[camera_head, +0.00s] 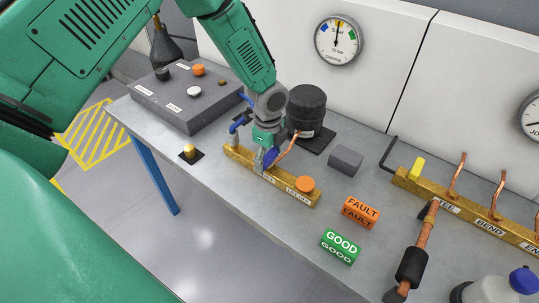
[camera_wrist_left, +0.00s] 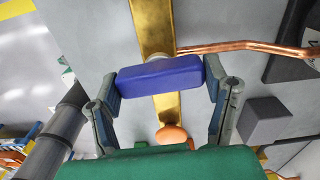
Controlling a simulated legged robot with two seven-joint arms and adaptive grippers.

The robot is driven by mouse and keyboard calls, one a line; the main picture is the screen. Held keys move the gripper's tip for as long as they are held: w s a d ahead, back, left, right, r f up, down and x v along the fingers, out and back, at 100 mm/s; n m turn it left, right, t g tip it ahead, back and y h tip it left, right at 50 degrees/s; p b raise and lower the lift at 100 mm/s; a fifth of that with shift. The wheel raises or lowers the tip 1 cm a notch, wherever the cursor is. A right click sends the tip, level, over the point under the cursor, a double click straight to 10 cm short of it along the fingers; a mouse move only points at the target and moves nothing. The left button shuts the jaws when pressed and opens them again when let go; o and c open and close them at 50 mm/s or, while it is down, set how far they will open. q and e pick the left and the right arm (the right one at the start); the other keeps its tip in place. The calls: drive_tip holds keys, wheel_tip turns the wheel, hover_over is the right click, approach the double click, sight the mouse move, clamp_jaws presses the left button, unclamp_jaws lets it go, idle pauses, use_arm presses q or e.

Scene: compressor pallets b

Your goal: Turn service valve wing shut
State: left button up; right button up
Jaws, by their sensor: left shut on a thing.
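The service valve wing (camera_head: 270,157) is a blue block on a brass bar (camera_head: 240,156) on the bench. In the left wrist view the wing (camera_wrist_left: 160,75) lies crosswise over the brass bar (camera_wrist_left: 153,28), with a copper pipe (camera_wrist_left: 250,47) running off to the right beside it. My left gripper (camera_head: 266,158) reaches down from above and is shut on the wing. Its fingers (camera_wrist_left: 162,88) press on the wing's two ends. An orange round knob (camera_head: 305,184) sits at the bar's near end. My right gripper is not in view.
A black compressor (camera_head: 306,108) stands close behind the bar, with a grey block (camera_head: 346,159) to its right. FAULT (camera_head: 361,211) and GOOD (camera_head: 341,246) blocks lie in front. A second brass bar (camera_head: 480,217) with copper pipes is at right. A grey control box (camera_head: 187,112) is at left.

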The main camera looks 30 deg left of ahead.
sight(268, 155)
use_arm(q)
drive_tip(key=shift+w+a+m, duration=0.1)
drive_tip(key=shift+w+m, duration=0.05)
drive_tip(key=shift+m, duration=0.35)
drive_tip(key=o, duration=1.2)
drive_tip(key=shift+r, duration=0.1)
drive_tip(key=shift+c, duration=0.2)
drive_tip(key=shift+a+r, duration=0.1)
drive_tip(key=shift+r, duration=0.05)
wheel_tip(268, 155, up, 11)
drive_tip(key=shift+r, duration=0.2)
